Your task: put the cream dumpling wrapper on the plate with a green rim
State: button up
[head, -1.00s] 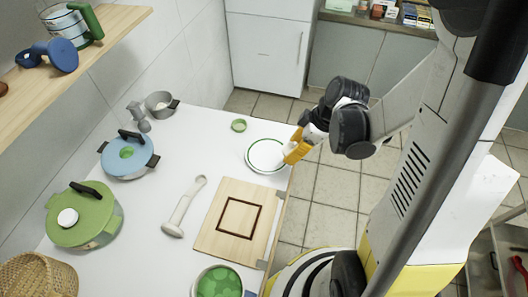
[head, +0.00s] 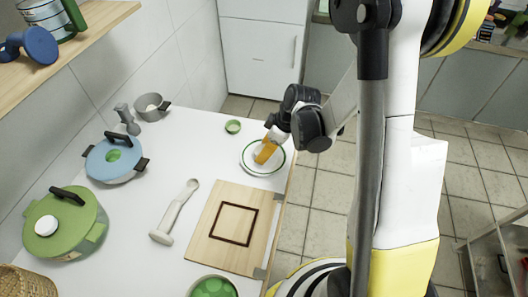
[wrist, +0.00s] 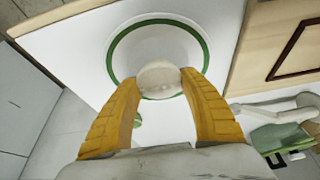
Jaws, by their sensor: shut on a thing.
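The plate with a green rim (head: 277,167) lies on the white counter near its right edge; it also shows in the wrist view (wrist: 150,40). My gripper (head: 261,156), with yellow fingers, is over the plate. In the wrist view my gripper (wrist: 158,80) is shut on the cream dumpling wrapper (wrist: 158,77), a pale round disc between the fingertips. The wrapper appears over the near part of the plate. I cannot tell whether it touches the plate. In the head view the fingers largely hide it.
A wooden board (head: 205,235) with a dark square outline lies in front of the plate. A white ladle-like tool (head: 175,212), a blue pot (head: 103,168), a green pot (head: 85,230), a grey pan (head: 150,112) and a small green dish (head: 233,126) are on the counter.

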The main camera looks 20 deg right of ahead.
jog(key=shift+r, duration=0.1)
jog(key=o, duration=0.9)
jog(key=p+v, duration=0.5)
jog(key=v, duration=0.7)
jog(key=s+a+r+m+t+h, duration=0.1)
jog(key=s+r+m, duration=0.2)
jog(key=s+r, duration=0.1)
jog(key=s+a+r+m+t+h, duration=0.1)
jog(key=s+r+m+t, duration=0.1)
jog(key=s+r+m, duration=0.2)
jog(key=s+a+r+m+t+h, duration=0.1)
jog(key=s+a+r+m, duration=0.1)
jog(key=s+r, duration=0.3)
notch_tip(320, 180, up, 3)
jog(key=shift+s+f+m+h, duration=0.15)
jog(key=shift+m+h, duration=0.25)
jog(key=shift+m, duration=0.5)
